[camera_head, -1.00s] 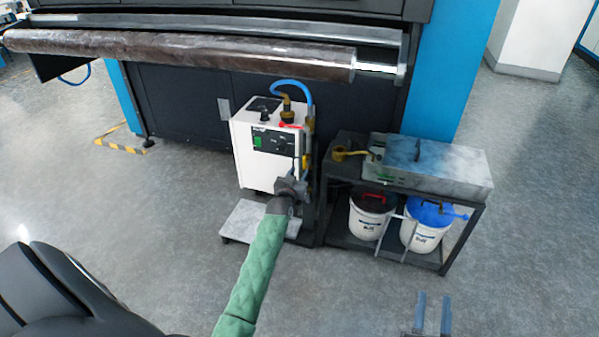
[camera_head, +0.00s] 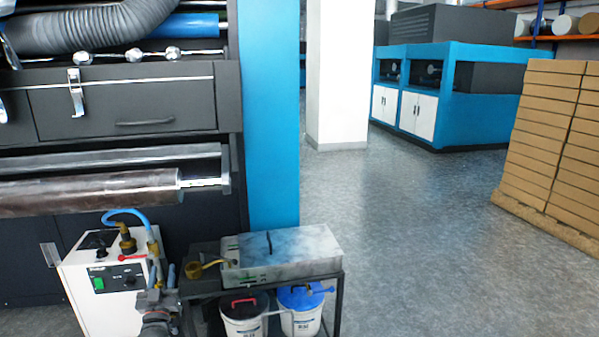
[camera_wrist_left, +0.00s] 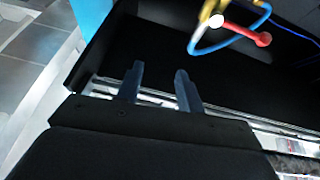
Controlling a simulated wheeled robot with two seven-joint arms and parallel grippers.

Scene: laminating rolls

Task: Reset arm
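My left gripper (camera_wrist_left: 158,72) shows in the left wrist view with its two grey fingers apart and nothing between them. A dark panel lies behind the fingers. A red-ended valve handle (camera_wrist_left: 262,40) and a blue hose loop (camera_wrist_left: 203,50) are beyond the fingertips, apart from them. In the head view I cannot make out either gripper clearly. A white control unit (camera_head: 85,295) with a green switch stands at the lower left, with a blue hose (camera_head: 128,213) and brass fittings on top. My right gripper is not in view.
A dark machine (camera_head: 120,100) with a brown roll (camera_head: 90,192) fills the left. A cart (camera_head: 340,300) carries a metal box (camera_head: 290,255) and two buckets, red-handled (camera_head: 245,318) and blue-lidded (camera_head: 300,298). Stacked cartons (camera_head: 548,140) stand right. Open floor (camera_head: 430,240) lies between.

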